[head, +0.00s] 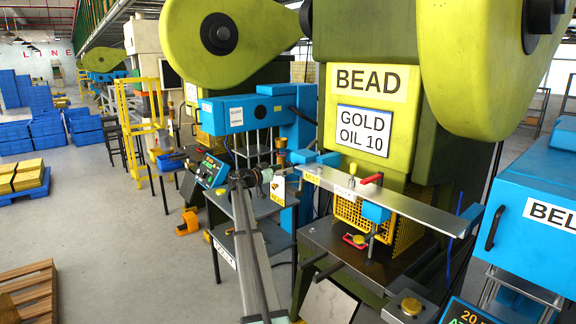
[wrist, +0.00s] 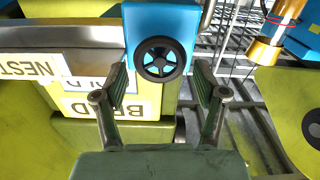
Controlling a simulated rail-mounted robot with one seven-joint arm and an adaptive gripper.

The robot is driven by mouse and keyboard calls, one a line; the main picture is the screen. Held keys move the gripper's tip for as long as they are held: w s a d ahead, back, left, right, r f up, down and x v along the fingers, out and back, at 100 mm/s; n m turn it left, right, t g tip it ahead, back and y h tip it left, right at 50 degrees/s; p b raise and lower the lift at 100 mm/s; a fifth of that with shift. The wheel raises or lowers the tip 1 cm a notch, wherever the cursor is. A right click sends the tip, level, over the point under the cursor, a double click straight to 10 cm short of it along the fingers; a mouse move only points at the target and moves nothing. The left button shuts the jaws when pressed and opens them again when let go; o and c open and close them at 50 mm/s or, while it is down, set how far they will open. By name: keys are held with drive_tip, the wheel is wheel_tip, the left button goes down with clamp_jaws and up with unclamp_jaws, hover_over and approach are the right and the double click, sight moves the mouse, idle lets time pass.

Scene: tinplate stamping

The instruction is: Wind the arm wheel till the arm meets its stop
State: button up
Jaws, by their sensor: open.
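The black spoked wheel (wrist: 162,60) sits on a blue block (wrist: 188,18) in the wrist view, with blue showing between its spokes. My gripper (wrist: 161,80) is open and empty. Its two fingers stand left and right of the wheel, apart from its rim as far as I can see. In the head view the wheel cannot be made out, and my arm's end is beside the left end of a long silver bar (head: 425,212). The bar bears a yellow NEST label and crosses in front of the press marked BEAD (head: 372,80). No stop can be picked out.
A blue housing (head: 240,113) is behind my arm's end. A small control panel (head: 212,170) stands just left of it. A dark press table (head: 340,255) lies below the bar. The floor at left is largely open, with a wooden pallet (head: 28,290).

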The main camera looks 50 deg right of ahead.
drive_tip(key=shift+p+x, duration=0.35)
drive_tip(key=shift+x, duration=1.1)
drive_tip(key=c, duration=0.9)
drive_tip(key=shift+f+n+b, duration=0.1)
drive_tip(key=shift+n+b, duration=0.2)
drive_tip(key=shift+b, duration=0.15)
